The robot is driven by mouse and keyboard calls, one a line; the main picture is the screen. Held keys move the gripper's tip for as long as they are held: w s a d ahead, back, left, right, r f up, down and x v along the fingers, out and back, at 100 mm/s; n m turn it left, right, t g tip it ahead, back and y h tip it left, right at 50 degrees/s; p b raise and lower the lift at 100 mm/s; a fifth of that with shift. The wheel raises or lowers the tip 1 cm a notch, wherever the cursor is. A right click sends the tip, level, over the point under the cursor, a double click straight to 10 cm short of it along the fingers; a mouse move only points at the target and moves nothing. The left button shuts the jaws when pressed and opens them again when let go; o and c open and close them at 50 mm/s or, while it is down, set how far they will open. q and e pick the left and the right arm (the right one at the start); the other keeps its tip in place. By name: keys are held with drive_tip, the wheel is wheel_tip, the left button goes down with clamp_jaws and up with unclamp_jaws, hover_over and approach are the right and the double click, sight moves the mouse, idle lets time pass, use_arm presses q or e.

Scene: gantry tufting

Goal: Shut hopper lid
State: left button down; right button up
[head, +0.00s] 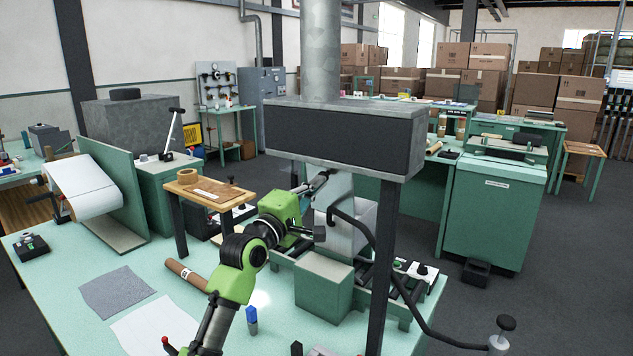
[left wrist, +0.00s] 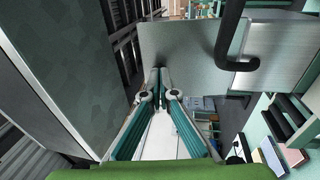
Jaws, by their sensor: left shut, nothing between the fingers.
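The hopper lid (head: 340,187) is a light grey metal panel standing raised and tilted above the pale hopper box (head: 352,232), under the dark overhead hood. In the left wrist view the lid (left wrist: 185,45) fills the upper middle, with a black bent handle (left wrist: 229,42) on its right part. My left gripper (head: 321,180) is at the lid's left side in the head view. In the left wrist view its fingers (left wrist: 160,75) are together and empty, with their tips overlapping the lid's lower left part. I cannot tell whether they touch it. My right gripper is not in view.
The grey hood (head: 345,140) hangs close above my left gripper, on a dark post (head: 381,270). A green block (head: 323,284) stands in front of the hopper. A small wooden table (head: 212,192) stands left of it. A cardboard tube (head: 186,274) and cloth pieces lie on the bench.

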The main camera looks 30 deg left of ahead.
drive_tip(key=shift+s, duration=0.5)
use_arm(q)
drive_tip(key=shift+w+r, duration=0.15)
